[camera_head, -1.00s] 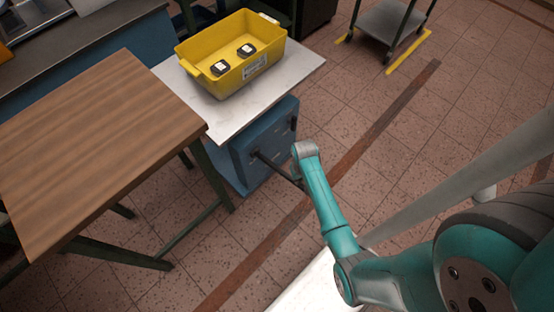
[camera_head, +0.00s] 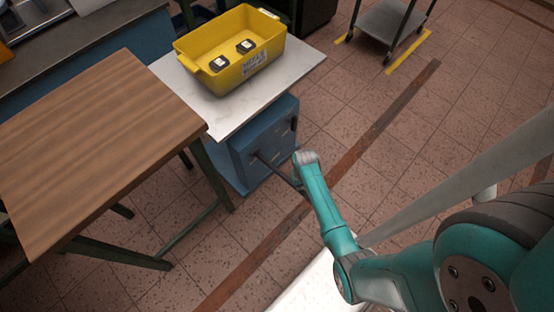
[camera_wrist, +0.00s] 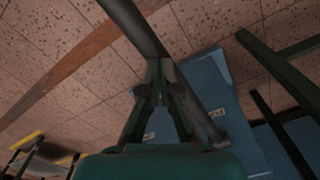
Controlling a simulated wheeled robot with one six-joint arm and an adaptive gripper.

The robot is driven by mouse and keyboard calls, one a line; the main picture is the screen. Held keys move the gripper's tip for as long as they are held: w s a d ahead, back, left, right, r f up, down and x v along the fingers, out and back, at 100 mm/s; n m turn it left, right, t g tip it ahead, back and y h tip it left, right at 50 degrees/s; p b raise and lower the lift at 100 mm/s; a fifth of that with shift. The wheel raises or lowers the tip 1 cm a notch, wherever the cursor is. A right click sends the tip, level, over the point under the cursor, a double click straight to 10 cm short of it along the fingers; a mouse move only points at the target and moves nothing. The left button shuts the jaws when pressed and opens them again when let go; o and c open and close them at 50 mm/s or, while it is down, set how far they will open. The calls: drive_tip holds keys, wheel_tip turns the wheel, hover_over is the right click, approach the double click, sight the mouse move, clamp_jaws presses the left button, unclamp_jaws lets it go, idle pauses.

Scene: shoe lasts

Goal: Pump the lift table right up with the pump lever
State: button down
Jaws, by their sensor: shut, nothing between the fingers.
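The lift table has a white top (camera_head: 290,75) on a blue body (camera_head: 262,140), and bears a yellow crate (camera_head: 222,62). The dark pump lever (camera_head: 268,162) sticks out from the body's front, sloping down toward my arm. In the wrist view, the lever (camera_wrist: 138,25) crosses as a thick dark bar. My gripper (camera_wrist: 160,66) is shut and empty, its fingertips at the lever, seemingly against it; the exact contact is unclear. In the head view my wrist hides the gripper and the lever's outer end.
A wooden table (camera_head: 95,140) with green legs stands left, close to the lift table. A grey trolley (camera_head: 388,20) stands at the back right beside yellow floor marks. The tiled floor to the right of the lift table is clear.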

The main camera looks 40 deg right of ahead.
wheel_tip(320, 180, up, 14)
drive_tip(key=w, duration=0.2)
drive_tip(key=shift+w, duration=0.4)
